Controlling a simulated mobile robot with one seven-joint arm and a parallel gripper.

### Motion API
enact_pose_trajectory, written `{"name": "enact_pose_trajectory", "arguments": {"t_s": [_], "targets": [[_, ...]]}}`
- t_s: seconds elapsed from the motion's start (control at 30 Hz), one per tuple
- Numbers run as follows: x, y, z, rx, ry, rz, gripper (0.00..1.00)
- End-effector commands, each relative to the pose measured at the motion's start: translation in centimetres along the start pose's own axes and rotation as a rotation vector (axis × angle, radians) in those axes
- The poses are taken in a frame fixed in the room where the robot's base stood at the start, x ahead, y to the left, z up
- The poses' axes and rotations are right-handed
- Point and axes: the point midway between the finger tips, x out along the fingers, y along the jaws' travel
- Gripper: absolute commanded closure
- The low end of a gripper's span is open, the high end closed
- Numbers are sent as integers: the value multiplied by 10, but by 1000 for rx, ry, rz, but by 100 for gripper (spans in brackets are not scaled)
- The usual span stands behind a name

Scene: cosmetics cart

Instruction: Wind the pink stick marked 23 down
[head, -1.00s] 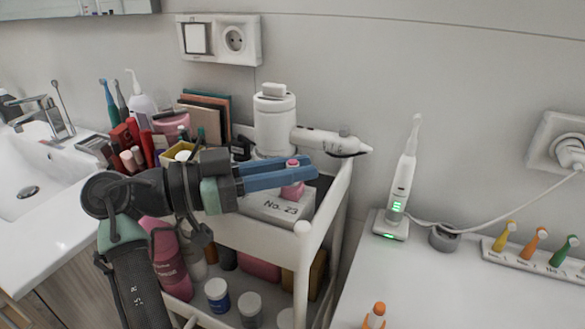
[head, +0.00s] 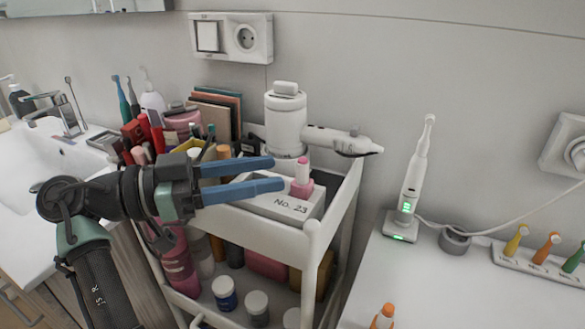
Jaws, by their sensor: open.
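The pink stick (head: 303,171) stands upright in its pink base (head: 301,190) on a white block marked "No. 23" (head: 284,207), on the cart's top tray. Its pink tip shows above a pale collar. My gripper (head: 278,173) reaches in from the left with its two blue fingers apart. It is open and empty. The fingertips are just left of the stick and do not enclose it.
The white cart (head: 262,236) holds a white dryer (head: 335,138) behind the stick and crowded cosmetics at the left. Bottles and jars fill its lower shelf. A toothbrush on its charger (head: 409,185) stands on the right counter. Air above the block is free.

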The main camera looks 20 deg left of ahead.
Motion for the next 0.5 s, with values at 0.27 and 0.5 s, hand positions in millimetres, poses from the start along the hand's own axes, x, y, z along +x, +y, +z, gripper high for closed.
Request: {"name": "enact_pose_trajectory", "arguments": {"t_s": [0.27,0.5], "targets": [[-53,0,0,1,0,-1,48],[-67,0,0,2,0,2,48]]}}
